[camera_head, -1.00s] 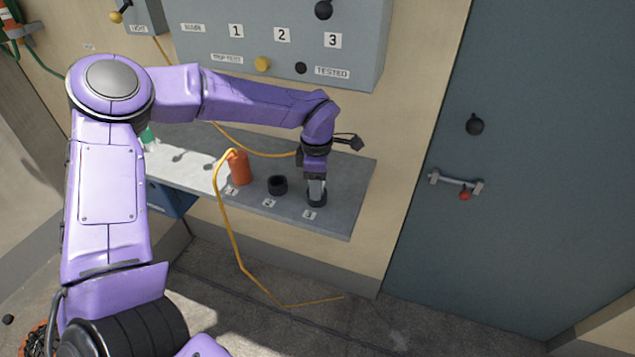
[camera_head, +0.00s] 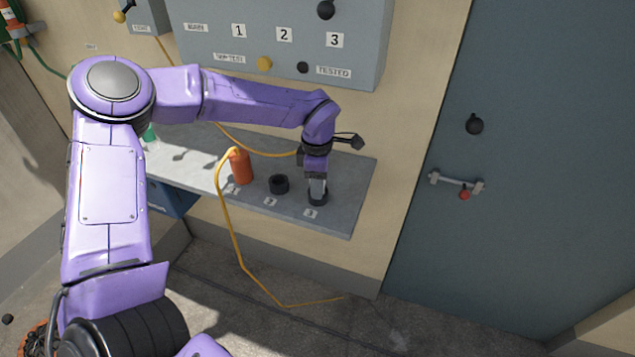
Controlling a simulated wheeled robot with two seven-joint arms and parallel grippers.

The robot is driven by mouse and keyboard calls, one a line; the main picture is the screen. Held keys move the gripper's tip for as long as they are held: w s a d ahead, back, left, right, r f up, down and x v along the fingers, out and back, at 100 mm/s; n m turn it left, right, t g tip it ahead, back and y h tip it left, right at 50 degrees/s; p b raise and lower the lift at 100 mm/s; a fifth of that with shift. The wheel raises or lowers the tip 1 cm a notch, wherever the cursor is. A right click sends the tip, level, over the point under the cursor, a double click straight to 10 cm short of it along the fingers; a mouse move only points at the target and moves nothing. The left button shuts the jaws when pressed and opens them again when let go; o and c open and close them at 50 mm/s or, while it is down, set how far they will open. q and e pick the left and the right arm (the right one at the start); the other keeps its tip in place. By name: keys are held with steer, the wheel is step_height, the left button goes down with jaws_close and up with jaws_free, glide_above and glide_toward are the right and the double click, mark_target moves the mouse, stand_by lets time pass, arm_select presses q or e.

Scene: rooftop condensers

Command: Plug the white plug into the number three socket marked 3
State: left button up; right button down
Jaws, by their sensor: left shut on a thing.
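My left gripper (camera_head: 317,190) points down at the number three socket (camera_head: 318,200), a dark round ring at the right of the grey shelf, behind its label 3 (camera_head: 311,213). The gripper is shut on a pale piece, taken as the white plug; the fingers hide most of it, and I cannot tell how deep it sits in the socket. The number two socket (camera_head: 279,184) is a black, empty ring to the left. An orange plug (camera_head: 241,167) stands upright at position 1. My right gripper is not in view.
A yellow cord (camera_head: 238,245) hangs from the orange plug to the floor. Another yellow cord (camera_head: 250,150) runs behind my arm toward the gripper. A grey panel (camera_head: 370,40) with labels and knobs is above the shelf (camera_head: 350,185). A blue-grey door (camera_head: 540,180) stands at right.

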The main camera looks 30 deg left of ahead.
arm_select(q)
steer(key=shift+s+f, duration=0.4)
steer(key=shift+f, duration=0.25)
steer(key=shift+s+f, duration=0.35)
steer(key=shift+f, duration=0.25)
steer(key=o, duration=1.2)
steer(key=shift+c, duration=0.2)
steer(key=shift+b, duration=0.3)
steer(key=r, duration=0.2)
steer(key=w+r, duration=0.1)
steer(key=r+b, duration=0.1)
steer(key=r, duration=0.1)
steer(key=shift+w+r, duration=0.3)
steer(key=shift+w, duration=0.1)
steer(key=r, duration=0.3)
steer(key=s+r, duration=0.1)
steer(key=r, duration=0.2)
steer(key=shift+s+r, duration=0.15)
steer(key=shift+r, duration=0.05)
steer(key=shift+a+r, duration=0.1)
steer(key=shift+r, duration=0.25)
steer(key=shift+w+r, duration=0.1)
steer(key=shift+w, duration=0.2)
